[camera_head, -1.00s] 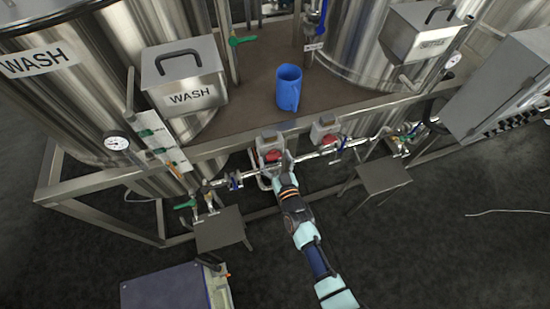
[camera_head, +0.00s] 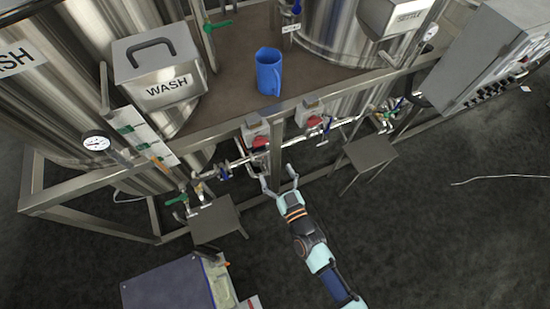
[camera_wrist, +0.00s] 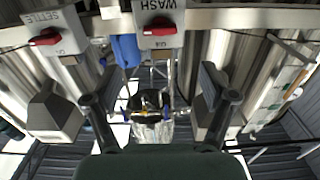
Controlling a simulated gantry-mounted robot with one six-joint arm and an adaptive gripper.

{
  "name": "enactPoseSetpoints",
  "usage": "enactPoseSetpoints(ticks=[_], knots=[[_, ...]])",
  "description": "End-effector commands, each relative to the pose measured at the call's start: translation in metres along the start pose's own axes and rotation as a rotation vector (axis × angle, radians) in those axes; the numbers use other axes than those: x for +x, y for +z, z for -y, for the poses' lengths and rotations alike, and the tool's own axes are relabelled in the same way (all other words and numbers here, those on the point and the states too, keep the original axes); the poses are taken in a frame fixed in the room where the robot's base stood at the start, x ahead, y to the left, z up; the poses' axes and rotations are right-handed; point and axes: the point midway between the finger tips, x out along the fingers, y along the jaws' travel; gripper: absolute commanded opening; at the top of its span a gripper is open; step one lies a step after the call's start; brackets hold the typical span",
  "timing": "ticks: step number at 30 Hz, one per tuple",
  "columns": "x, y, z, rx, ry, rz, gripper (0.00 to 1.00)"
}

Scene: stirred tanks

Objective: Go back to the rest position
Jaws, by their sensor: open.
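My gripper (camera_head: 279,179) is open and empty in the head view, in front of the pipe run below the platform edge. Its two fingers also show spread apart in the wrist view (camera_wrist: 160,90), with nothing held between them. Beyond them in the wrist view are two grey switch boxes with red handles, one marked WASH (camera_wrist: 158,27) and one marked SETTLE (camera_wrist: 45,37). The same boxes show in the head view, the left one (camera_head: 254,130) just above my gripper and the other (camera_head: 312,112) to its right. My gripper appears apart from both boxes.
A blue jug (camera_head: 269,72) stands on the brown platform (camera_head: 235,65) beside the WASH lidded box (camera_head: 160,72). Steel frame bars and valved pipes lie close to my gripper. Small stools (camera_head: 217,219) and (camera_head: 371,153) stand below. Dark floor is open at lower right.

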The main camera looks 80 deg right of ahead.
Motion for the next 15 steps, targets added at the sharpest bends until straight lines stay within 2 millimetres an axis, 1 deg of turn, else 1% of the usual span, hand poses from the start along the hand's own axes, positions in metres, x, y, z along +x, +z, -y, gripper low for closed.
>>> enactPoseSetpoints(ticks=[12,14,15], knots=[[0.0,0.0,0.0,0.0,0.0,0.0,0.83],[0.004,-0.004,0.007,0.0,-0.019,0.002,0.83],[0.009,-0.01,0.018,0.0,-0.048,0.007,0.83]])
